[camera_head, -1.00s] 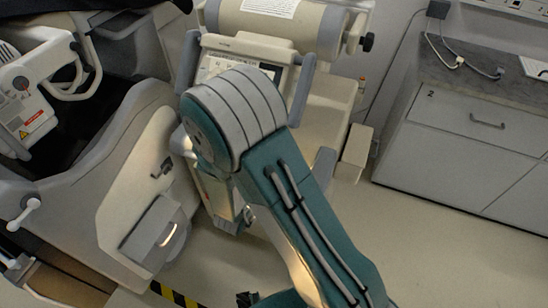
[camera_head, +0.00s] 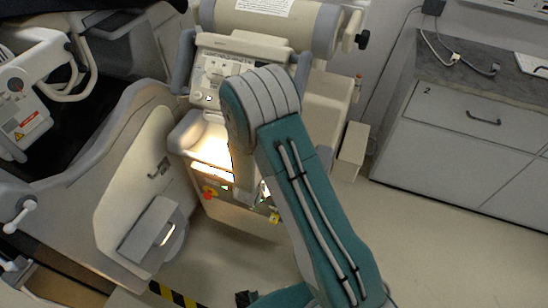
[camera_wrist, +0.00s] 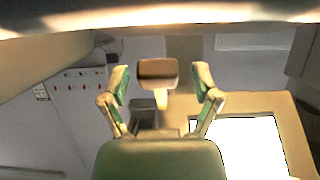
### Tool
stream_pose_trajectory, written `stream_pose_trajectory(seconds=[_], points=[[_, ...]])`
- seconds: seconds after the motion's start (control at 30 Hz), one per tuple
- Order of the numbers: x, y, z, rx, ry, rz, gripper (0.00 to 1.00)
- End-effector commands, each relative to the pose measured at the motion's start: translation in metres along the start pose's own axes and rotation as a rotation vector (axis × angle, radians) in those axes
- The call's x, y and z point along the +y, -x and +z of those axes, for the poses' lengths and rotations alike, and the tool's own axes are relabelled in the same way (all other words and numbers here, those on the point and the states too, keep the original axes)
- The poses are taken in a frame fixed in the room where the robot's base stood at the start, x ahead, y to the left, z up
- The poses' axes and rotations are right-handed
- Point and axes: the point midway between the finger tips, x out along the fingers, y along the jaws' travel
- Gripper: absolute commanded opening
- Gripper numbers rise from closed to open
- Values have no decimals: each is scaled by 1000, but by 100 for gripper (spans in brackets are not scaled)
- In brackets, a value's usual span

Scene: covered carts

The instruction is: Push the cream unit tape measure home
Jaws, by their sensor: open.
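The cream unit (camera_head: 325,95) stands upright at the centre of the head view, partly covered by my arm. A bright light falls on its front ledge. I cannot make out a tape measure on it with certainty. In the wrist view my gripper (camera_wrist: 161,82) is open, its two green-padded fingers well apart. A small tan block on a pale stem (camera_wrist: 158,72) shows between and beyond the fingers; I cannot tell whether it is the tape measure. No contact with it shows. In the head view my gripper is mostly hidden behind my arm.
A large cream machine with a curved side (camera_head: 125,190) stands at the left. A grey cabinet with a dark top (camera_head: 455,130) is at the right. A pale edge (camera_wrist: 160,16) crosses the top of the wrist view. Floor is clear at the lower right.

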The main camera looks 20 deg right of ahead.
Motion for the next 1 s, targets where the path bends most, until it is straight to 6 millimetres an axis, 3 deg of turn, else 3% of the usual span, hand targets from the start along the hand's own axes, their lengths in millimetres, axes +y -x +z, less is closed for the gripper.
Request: stream_pose_trajectory(seconds=[0.03,0.07,0.2,0.23,0.47,0.77,1.0], points=[[0,0,0,0,0,0,80],[0,0,0,0,0,0,71],[0,0,0,0,0,0,9],[0,0,0,0,0,-1,0],[-1,-1,-3,0,-1,-1,0],[-2,-17,-46,3,-4,-3,0],[-2,-17,-48,3,0,-4,0]])
